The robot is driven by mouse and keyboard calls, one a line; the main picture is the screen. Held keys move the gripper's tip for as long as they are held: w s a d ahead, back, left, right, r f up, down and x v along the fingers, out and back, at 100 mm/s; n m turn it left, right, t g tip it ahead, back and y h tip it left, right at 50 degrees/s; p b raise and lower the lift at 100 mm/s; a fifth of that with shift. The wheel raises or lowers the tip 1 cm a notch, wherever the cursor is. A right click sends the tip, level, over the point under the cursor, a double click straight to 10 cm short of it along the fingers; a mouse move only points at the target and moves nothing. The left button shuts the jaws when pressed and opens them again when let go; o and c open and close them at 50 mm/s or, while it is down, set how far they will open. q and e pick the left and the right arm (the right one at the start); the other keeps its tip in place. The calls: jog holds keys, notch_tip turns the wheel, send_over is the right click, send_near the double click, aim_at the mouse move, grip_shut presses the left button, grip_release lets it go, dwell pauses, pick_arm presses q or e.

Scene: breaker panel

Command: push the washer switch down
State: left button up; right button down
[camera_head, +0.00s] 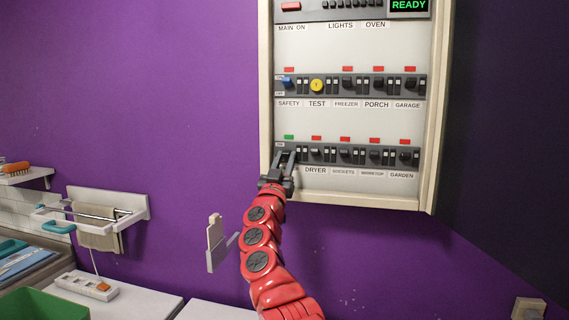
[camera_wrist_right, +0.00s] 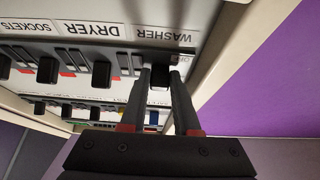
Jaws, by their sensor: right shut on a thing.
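The washer switch (camera_wrist_right: 159,76) is a small black lever under the WASHER label (camera_wrist_right: 165,36), which reads upside down in the right wrist view. My right gripper (camera_wrist_right: 161,72) is shut on it, one finger on each side. In the head view my right gripper (camera_head: 285,157) reaches up to the left end of the bottom switch row and hides the switch and its label. The light (camera_head: 289,137) above that position is green. My left gripper is not in view.
The breaker panel (camera_head: 345,60) hangs on a purple wall. The dryer switch (camera_head: 316,154) is the close neighbour on the right, with more black switches beyond it. A blue safety switch (camera_head: 287,83) and a yellow test knob (camera_head: 317,86) sit in the row above. Other row lights are red.

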jog(key=shift+f, duration=0.1)
jog(key=c, duration=0.6)
grip_release()
jog(key=shift+d, duration=0.1)
jog(key=shift+c, duration=0.2)
jog(key=shift+s+a+f+b, duration=0.25)
jog(key=shift+s+f+b, duration=0.3)
jog(key=shift+b, duration=0.45)
jog(key=b+v, duration=0.5)
jog(key=v, duration=1.1)
jog(key=shift+r, duration=0.15)
